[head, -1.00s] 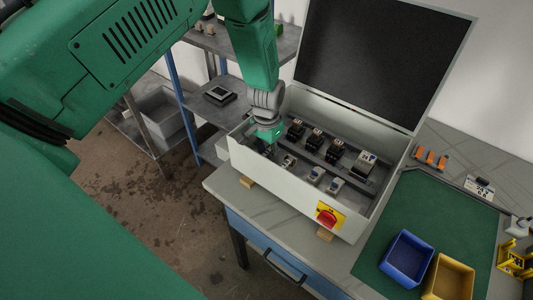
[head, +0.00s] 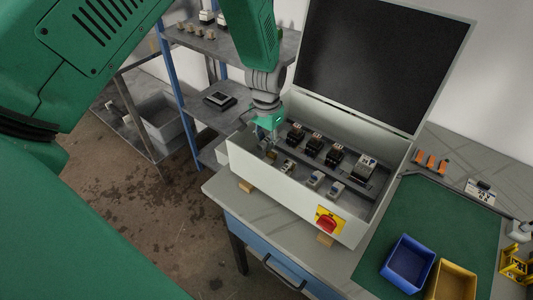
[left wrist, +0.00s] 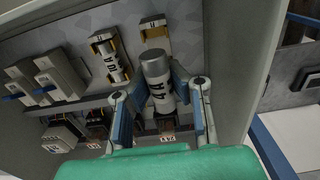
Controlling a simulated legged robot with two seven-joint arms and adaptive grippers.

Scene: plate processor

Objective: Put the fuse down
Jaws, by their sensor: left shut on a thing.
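My left gripper (head: 269,137) is over the left end of the open grey box (head: 290,192). In the left wrist view its two blue-grey fingers (left wrist: 160,84) are shut on a fuse (left wrist: 155,68), a grey-capped cylinder with a white label marked with a 4 and an A. The fuse stands roughly along the fingers, its cap toward the box's panel. Another labelled fuse (left wrist: 111,62) sits in a holder to its left. A yellowish holder (left wrist: 154,27) beyond the held fuse looks empty. In the head view the held fuse is too small to make out. My right gripper is not in view.
The box's raised lid (head: 375,62) stands behind it, and a red rotary switch (head: 326,224) is on its front. A blue bin (head: 407,262) and a yellow bin (head: 452,280) stand on the green mat (head: 405,210) at right. Grey shelves (head: 235,118) stand behind at left.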

